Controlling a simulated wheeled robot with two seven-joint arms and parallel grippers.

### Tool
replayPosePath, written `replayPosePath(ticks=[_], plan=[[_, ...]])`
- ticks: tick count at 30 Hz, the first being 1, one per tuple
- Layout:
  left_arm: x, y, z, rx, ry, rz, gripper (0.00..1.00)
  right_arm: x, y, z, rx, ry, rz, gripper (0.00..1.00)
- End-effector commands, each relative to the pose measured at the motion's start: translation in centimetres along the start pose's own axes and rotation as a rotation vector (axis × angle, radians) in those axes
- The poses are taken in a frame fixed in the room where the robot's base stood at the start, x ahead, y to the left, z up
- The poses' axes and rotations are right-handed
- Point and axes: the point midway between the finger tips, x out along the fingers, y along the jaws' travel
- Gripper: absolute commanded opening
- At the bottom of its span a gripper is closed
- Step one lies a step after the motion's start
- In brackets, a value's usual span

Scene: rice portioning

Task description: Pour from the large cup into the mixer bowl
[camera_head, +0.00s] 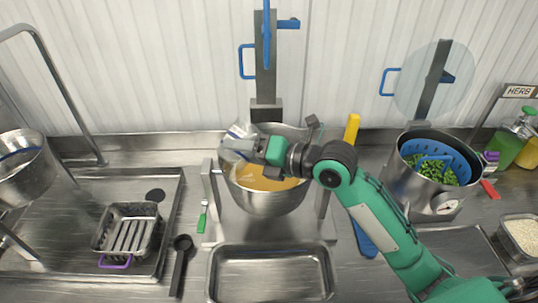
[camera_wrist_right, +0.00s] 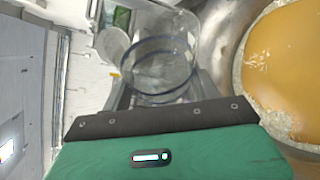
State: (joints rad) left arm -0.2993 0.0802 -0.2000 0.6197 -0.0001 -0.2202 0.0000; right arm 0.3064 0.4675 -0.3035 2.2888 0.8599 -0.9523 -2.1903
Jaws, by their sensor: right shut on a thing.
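The metal mixer bowl (camera_head: 264,203) sits in its stand at the middle of the counter. It holds an orange-yellow mass, with white grains along its edge in the wrist view (camera_wrist_right: 275,122). My right gripper (camera_head: 246,148) reaches in from the right, over the bowl's left rim. It is shut on the clear large cup (camera_head: 236,135), which shows between the fingers in the wrist view (camera_wrist_right: 163,68). The cup looks nearly empty, with some whitish bits on its wall. Its exact tilt is hard to tell. My left gripper is not in view.
A grey mixer column (camera_head: 265,85) with blue handles rises behind the bowl. A pot of green herbs (camera_head: 405,185) stands at right, a metal pot (camera_head: 25,180) at far left. A metal tray (camera_head: 270,249) lies in front. A green-handled tool (camera_head: 202,218) lies left of the bowl.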

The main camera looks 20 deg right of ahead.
Motion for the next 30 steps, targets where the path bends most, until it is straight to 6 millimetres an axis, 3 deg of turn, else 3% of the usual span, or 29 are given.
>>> replayPosePath(ticks=[4,11,23,30], plan=[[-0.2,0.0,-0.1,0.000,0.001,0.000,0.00,-0.1,0.4,0.2,-0.089,0.000,-0.036,0.35],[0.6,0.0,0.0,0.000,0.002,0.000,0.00,0.1,-0.6,-0.4,-0.231,0.002,-0.093,0.35],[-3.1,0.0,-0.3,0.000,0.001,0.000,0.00,0.3,1.9,-0.8,-0.503,0.005,-0.200,0.35],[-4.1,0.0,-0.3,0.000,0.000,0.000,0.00,0.9,1.8,-2.1,-0.661,0.007,-0.265,0.35]])
